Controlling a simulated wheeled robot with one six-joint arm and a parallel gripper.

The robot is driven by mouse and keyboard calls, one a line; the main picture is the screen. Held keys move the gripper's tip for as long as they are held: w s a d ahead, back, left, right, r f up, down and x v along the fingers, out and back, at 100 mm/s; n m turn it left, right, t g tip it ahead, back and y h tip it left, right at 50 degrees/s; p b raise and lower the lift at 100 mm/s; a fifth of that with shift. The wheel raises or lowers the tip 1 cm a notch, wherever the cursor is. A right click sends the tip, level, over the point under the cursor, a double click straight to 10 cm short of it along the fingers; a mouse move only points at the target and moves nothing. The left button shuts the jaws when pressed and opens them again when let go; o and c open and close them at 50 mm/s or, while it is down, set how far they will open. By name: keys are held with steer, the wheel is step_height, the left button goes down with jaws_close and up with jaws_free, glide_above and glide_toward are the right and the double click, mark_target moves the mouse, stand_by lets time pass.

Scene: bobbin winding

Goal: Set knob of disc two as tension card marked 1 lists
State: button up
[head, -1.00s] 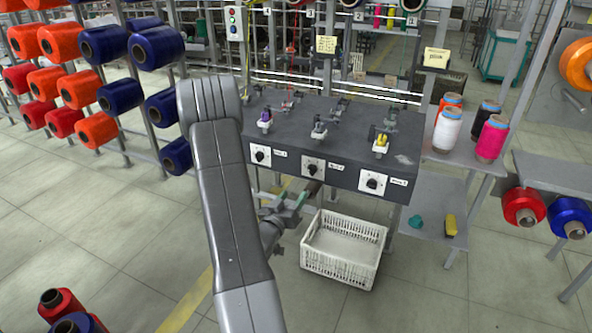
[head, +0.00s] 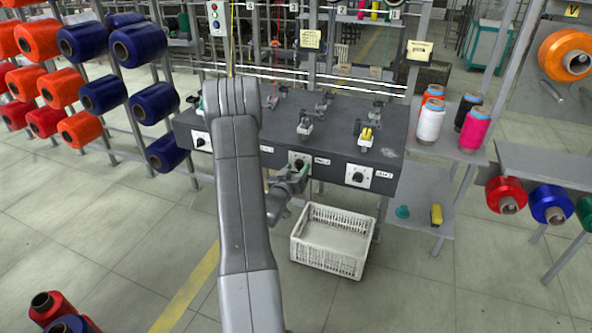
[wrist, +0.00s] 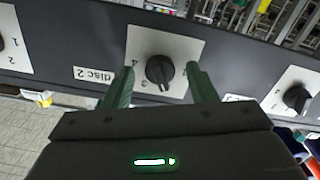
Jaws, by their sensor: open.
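A dark knob (wrist: 160,72) sits on a white plate (wrist: 178,46) in the wrist view. A label reading "disc 2" (wrist: 93,75) is just left of that plate. Digits 4 and 3 show on the plate's left side; the knob's exact setting is unclear. My gripper (wrist: 164,86) is open, its green fingers either side of the knob with gaps. In the head view it is at the middle plate (head: 299,158), partly covering it. Yellow cards hang behind, one at centre (head: 310,39) and one at right (head: 419,51); their writing is too small to read.
Another knob (head: 357,177) is to the right and one (head: 201,142) to the left on the dark bench front. A white crate (head: 330,262) stands on the floor below. Thread cones (head: 430,121) stand on a side table at right.

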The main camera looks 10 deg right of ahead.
steer(key=c, duration=1)
steer(key=shift+f+b, duration=0.15)
steer(key=shift+b, duration=0.45)
steer(key=m+b, duration=0.2)
steer(key=b, duration=0.1)
steer(key=shift+f, duration=0.2)
steer(key=m+b, duration=0.7)
steer(key=b, duration=0.5)
steer(key=shift+r+m, duration=0.1)
steer(key=shift+m, duration=0.2)
steer(key=shift+r+m+b, duration=0.2)
steer(key=shift+m+b, duration=0.9)
steer(key=shift+b, duration=0.15)
